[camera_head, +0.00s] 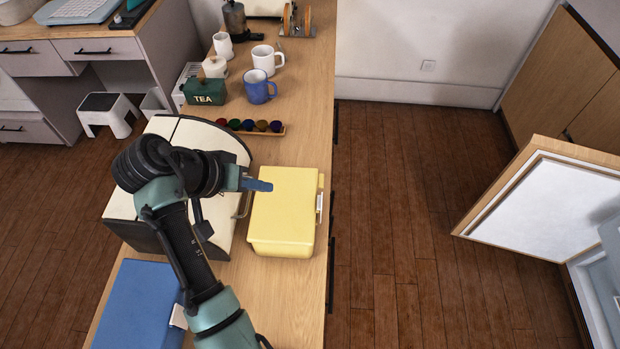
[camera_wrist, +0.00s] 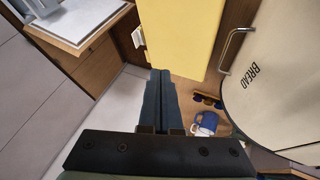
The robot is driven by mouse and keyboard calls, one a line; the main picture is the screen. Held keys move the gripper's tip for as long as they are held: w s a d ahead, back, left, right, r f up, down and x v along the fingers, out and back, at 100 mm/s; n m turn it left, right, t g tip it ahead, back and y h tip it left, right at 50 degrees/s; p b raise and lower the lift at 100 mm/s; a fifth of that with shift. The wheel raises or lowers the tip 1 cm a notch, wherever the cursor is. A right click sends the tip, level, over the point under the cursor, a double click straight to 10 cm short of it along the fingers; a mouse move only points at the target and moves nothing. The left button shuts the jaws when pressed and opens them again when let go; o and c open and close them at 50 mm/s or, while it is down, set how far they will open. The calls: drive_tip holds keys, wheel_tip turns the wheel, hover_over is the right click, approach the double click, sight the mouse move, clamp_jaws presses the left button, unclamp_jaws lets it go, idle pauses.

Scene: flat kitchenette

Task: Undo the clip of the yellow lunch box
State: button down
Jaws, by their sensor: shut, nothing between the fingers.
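The yellow lunch box (camera_head: 284,214) stands on the wooden counter, lid down. Its white clip (camera_head: 319,207) is on the right side of the box in the head view. In the wrist view the lunch box (camera_wrist: 180,35) fills the top middle, with the clip (camera_wrist: 138,37) on its left edge. My gripper (camera_head: 268,186) is shut and empty, near the upper left part of the lunch box in the head view. In the wrist view my gripper (camera_wrist: 160,75) points towards the box's lower edge. I cannot tell whether it touches the box or whether the clip is fastened.
A cream bread bin (camera_head: 225,140) stands close left of the lunch box. A blue box (camera_head: 138,310) lies in front. A capsule rack (camera_head: 255,127), blue mug (camera_head: 259,90) and green tea tin (camera_head: 205,92) stand behind. An open door (camera_head: 540,205) is across the floor at right.

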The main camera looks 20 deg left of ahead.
sight(318, 200)
drive_tip(key=shift+s+f+h, duration=0.3)
drive_tip(key=shift+s+f, duration=0.05)
drive_tip(key=shift+s, duration=0.1)
drive_tip(key=shift+d, duration=0.1)
drive_tip(key=p+x, duration=0.2)
drive_tip(key=x, duration=0.7)
drive_tip(key=shift+w+d+f, duration=0.15)
drive_tip(key=shift+d+f, duration=0.05)
drive_tip(key=shift+f, duration=0.1)
drive_tip(key=d+p, duration=0.2)
drive_tip(key=d, duration=0.1)
drive_tip(key=shift+w, duration=0.35)
drive_tip(key=shift+d+f, duration=0.1)
drive_tip(key=shift+d, duration=0.3)
drive_tip(key=shift+w, duration=0.1)
drive_tip(key=shift+w+d, duration=0.1)
